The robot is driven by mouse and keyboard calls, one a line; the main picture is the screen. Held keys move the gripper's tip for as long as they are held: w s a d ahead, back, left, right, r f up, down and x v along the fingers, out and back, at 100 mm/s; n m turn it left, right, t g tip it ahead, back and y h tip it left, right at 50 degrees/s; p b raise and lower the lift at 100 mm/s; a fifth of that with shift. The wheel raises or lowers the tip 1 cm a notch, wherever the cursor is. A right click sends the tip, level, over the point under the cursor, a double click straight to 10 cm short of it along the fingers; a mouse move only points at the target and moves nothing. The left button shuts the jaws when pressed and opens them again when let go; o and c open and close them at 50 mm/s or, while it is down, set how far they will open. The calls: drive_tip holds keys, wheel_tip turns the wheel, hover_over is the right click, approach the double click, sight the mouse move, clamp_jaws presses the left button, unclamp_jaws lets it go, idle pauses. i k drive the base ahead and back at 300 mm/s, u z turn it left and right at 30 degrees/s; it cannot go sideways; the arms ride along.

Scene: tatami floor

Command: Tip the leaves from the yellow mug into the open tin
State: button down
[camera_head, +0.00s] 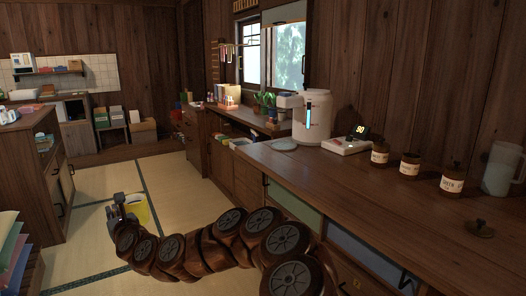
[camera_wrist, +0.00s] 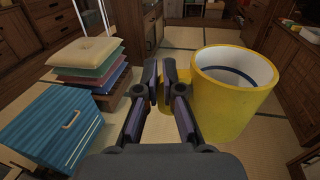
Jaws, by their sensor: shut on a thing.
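The yellow mug (camera_wrist: 228,112) has a white inside with a dark ring. My gripper (camera_wrist: 166,82) is shut on its handle, with the mug at the right of the fingers. The mug's mouth faces up; I see no leaves in the visible part of its inside. In the head view the mug (camera_head: 139,214) is held over the tatami at the left, beside my gripper (camera_head: 121,207). Labelled brown tins (camera_head: 453,181) (camera_head: 410,164) (camera_head: 379,155) stand on the counter at the right, far from the mug. I cannot tell for certain which is open.
A round brown lid with a knob (camera_head: 480,230) lies on the counter (camera_head: 350,182) near the nearest tin. A clear jug (camera_head: 501,168), a scale (camera_head: 345,146) and a white dispenser (camera_head: 312,118) stand there too. A blue box (camera_wrist: 52,128) and stacked cushions (camera_wrist: 88,58) are at the left.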

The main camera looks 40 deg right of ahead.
sight(410, 162)
drive_tip(key=z, duration=0.85)
drive_tip(key=i, duration=0.2)
drive_tip(key=u, duration=0.2)
